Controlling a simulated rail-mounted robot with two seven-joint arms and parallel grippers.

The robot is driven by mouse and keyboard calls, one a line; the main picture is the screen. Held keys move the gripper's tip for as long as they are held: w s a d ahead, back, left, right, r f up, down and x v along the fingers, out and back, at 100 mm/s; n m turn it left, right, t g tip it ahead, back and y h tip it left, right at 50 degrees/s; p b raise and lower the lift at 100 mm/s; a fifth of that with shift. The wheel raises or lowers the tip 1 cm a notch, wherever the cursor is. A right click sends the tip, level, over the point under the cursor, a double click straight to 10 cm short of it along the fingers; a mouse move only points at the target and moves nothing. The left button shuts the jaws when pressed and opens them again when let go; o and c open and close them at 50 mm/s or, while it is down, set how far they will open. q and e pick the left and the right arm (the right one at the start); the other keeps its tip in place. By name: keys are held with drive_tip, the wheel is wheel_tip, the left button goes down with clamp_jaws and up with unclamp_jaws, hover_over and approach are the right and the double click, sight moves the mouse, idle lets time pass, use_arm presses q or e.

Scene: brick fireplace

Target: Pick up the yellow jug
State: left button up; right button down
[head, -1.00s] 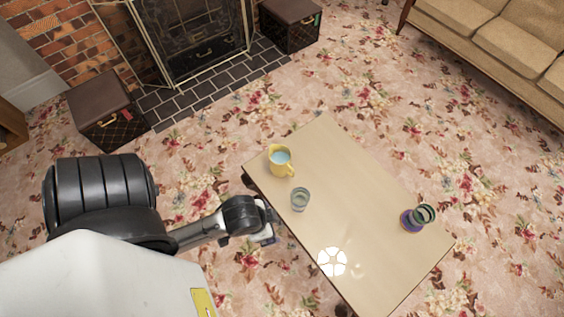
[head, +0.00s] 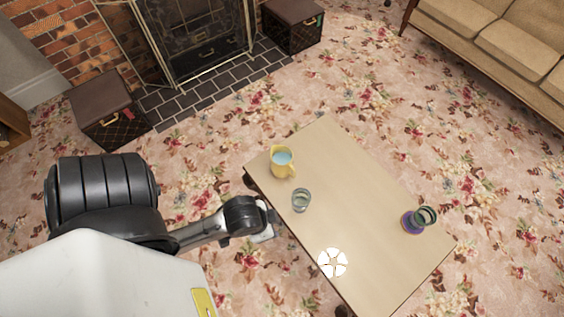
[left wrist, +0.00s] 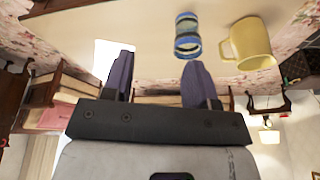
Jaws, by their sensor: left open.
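The yellow jug (head: 282,162) stands upright near the far left corner of the table and holds something light blue. It also shows in the left wrist view (left wrist: 253,44), right of the gripper, handle on its left side.
The table (head: 350,195) is otherwise mostly clear. A purple-based object (head: 413,221) with a round glassy top stands at its right side. Two brown boxes (head: 108,110) flank the fireplace (head: 205,40) and a beige sofa (head: 500,40) is at upper right. Floral carpet surrounds the table.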

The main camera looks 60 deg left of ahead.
use_arm(q)
drive_tip(key=c, duration=0.6)
drive_tip(key=shift+o, duration=0.2)
drive_tip(key=shift+a, duration=0.15)
